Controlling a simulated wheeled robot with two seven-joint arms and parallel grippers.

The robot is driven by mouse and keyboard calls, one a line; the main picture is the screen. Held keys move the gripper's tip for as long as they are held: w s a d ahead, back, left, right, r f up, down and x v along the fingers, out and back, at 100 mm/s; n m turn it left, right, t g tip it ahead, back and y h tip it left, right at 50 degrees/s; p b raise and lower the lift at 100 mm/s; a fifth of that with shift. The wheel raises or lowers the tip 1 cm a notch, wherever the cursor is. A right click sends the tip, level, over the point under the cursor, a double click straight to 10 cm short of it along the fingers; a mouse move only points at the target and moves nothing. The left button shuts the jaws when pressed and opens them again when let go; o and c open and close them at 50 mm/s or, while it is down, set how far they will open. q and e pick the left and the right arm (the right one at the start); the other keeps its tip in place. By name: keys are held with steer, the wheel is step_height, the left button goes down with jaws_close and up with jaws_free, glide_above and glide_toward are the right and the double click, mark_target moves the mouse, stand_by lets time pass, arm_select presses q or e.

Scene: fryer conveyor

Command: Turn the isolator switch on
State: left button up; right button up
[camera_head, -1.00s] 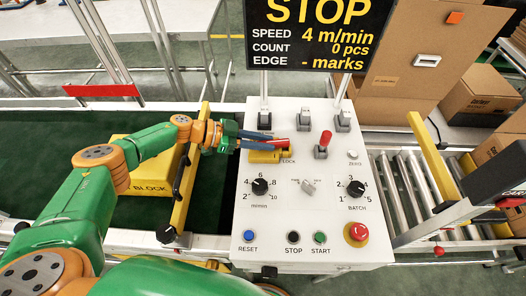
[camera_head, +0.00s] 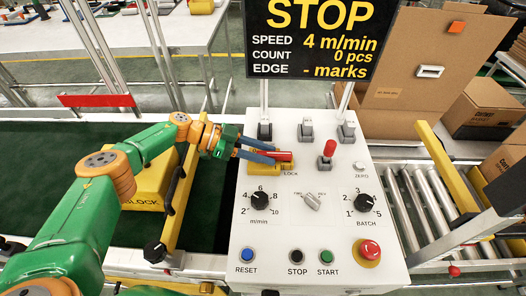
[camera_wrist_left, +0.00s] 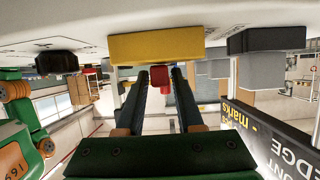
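The isolator switch is a red handle (camera_head: 283,156) on a yellow base (camera_head: 263,168) marked LOCK, on the upper left of the white control panel (camera_head: 310,232). The handle lies sideways, pointing right in the head view. My left gripper (camera_head: 268,153) reaches it from the left, with its two dark fingers apart. In the left wrist view the red handle (camera_wrist_left: 159,77) shows between the open fingertips (camera_wrist_left: 160,85), with small gaps beside it, below the yellow base (camera_wrist_left: 156,46). My right gripper is out of view.
A red toggle (camera_head: 329,148), several knobs and buttons, and a red emergency stop (camera_head: 370,249) share the panel. The display (camera_head: 318,40) reading STOP stands behind it. A yellow block (camera_head: 150,185) is on the green belt at left; rollers (camera_head: 425,200) run at right.

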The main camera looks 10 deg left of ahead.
mark_target(263, 152)
arm_select(q)
steer(key=shift+o, duration=0.7)
steer(key=shift+w+d, duration=0.1)
steer(key=b+v, duration=0.1)
steer(key=v, duration=0.5)
steer(key=shift+b, duration=0.3)
steer(key=shift+a+r, duration=0.3)
steer(key=shift+a, duration=0.2)
